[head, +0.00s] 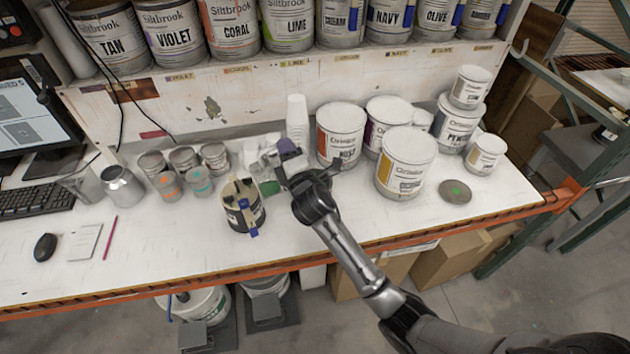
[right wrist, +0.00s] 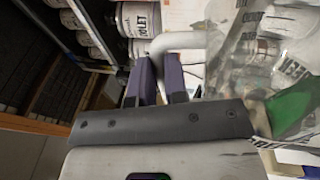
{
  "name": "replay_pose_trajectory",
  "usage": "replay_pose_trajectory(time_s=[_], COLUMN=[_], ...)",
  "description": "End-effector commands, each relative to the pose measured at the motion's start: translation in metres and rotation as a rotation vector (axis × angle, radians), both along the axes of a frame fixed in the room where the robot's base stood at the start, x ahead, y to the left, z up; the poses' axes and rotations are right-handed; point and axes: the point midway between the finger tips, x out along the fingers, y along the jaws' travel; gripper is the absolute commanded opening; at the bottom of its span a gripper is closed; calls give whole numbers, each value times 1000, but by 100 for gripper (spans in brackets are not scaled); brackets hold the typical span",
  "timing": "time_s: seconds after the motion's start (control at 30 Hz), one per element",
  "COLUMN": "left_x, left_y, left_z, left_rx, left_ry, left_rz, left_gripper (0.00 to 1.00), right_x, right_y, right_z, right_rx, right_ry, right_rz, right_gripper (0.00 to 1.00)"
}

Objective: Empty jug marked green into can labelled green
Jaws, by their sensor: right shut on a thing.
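My right gripper (head: 287,150) is shut on the handle of a clear jug (head: 266,172), which has green liquid low in it. In the right wrist view the purple fingers (right wrist: 163,85) close around the pale curved handle, and the jug (right wrist: 235,60) shows dark lettering ending in "EEN". The jug is just right of and behind an open can (head: 245,218) with a dark label. That can's label is too small to read, and its inside is mostly hidden. I see no stream of liquid. A round lid with a green spot (head: 455,192) lies at the right. My left gripper is out of view.
Large paint cans (head: 405,163) stand at the right of the bench. Small tins (head: 183,160), a metal jug (head: 122,187) and a clear vessel (head: 82,183) stand left. White cups (head: 297,115) are stacked behind the gripper. The bench front beside the open can is clear.

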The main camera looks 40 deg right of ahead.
Motion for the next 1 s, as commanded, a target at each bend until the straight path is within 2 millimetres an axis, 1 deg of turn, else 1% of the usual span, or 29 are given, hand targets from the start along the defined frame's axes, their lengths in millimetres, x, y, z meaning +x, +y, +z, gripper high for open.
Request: replay_pose_trajectory(time_s=[1.0], left_x=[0], left_y=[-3], left_z=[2], left_rx=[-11], left_ry=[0], left_rz=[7], left_gripper=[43], right_x=[-2], right_y=[-6], right_z=[3], right_rx=[44], right_ry=[-14], right_rz=[0], right_gripper=[0])
